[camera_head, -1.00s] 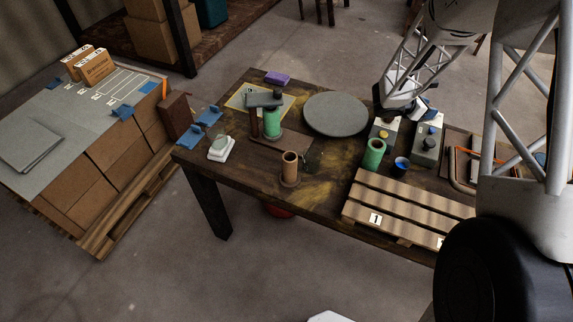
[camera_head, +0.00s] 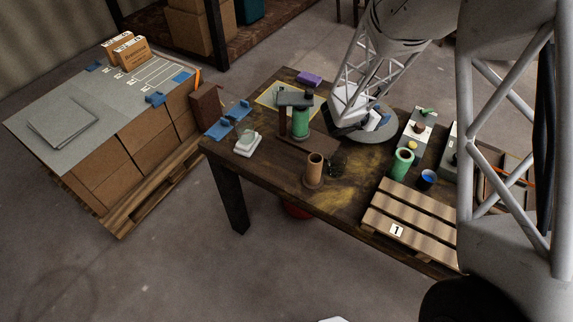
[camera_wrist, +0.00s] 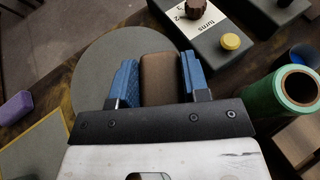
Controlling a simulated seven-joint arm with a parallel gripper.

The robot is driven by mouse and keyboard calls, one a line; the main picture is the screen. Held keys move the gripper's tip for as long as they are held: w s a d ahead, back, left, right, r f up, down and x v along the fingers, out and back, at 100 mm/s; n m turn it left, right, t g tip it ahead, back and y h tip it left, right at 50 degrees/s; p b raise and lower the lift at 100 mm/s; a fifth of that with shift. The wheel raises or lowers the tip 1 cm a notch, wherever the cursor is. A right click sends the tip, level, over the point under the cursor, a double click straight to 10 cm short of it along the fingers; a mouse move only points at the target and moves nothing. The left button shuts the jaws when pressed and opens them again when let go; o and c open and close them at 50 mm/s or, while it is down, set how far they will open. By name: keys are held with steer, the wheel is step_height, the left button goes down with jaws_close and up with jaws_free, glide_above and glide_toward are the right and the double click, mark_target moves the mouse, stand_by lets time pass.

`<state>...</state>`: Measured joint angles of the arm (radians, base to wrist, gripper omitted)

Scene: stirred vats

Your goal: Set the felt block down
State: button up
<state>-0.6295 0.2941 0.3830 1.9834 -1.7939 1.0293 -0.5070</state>
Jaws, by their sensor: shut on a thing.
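The felt block (camera_wrist: 158,82) is a brown block with rounded edges, seen in the wrist view between the two blue jaws. My gripper (camera_wrist: 160,74) is shut on its sides. The disc also shows in the wrist view (camera_wrist: 98,75), below and left of the block. I cannot tell how large the gap between block and disc is.
Control boxes (camera_head: 417,128) with knobs stand right of the disc, near a green roll (camera_head: 403,160) and a blue-topped cup (camera_head: 426,178). A slatted pallet (camera_head: 408,215) is at the front. A green cylinder (camera_head: 300,122) stands left, and a purple block (camera_head: 309,79) lies behind.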

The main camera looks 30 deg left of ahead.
steer(key=s+a+n+t+y, duration=0.1)
steer(key=s+a+n+y, duration=0.4)
steer(key=s+a, duration=1.5)
steer(key=s+y, duration=0.1)
steer(key=s, duration=0.1)
steer(key=shift+s+a+f+n+t, duration=0.15)
steer(key=shift+s+n+t, duration=0.15)
steer(key=shift+f, duration=0.1)
steer(key=shift+f, duration=2.85)
steer(key=shift+f, duration=0.1)
steer(key=shift+f, duration=1.95)
steer(key=shift+f, duration=0.15)
steer(key=o, duration=0.9)
steer(key=shift+o, duration=0.2)
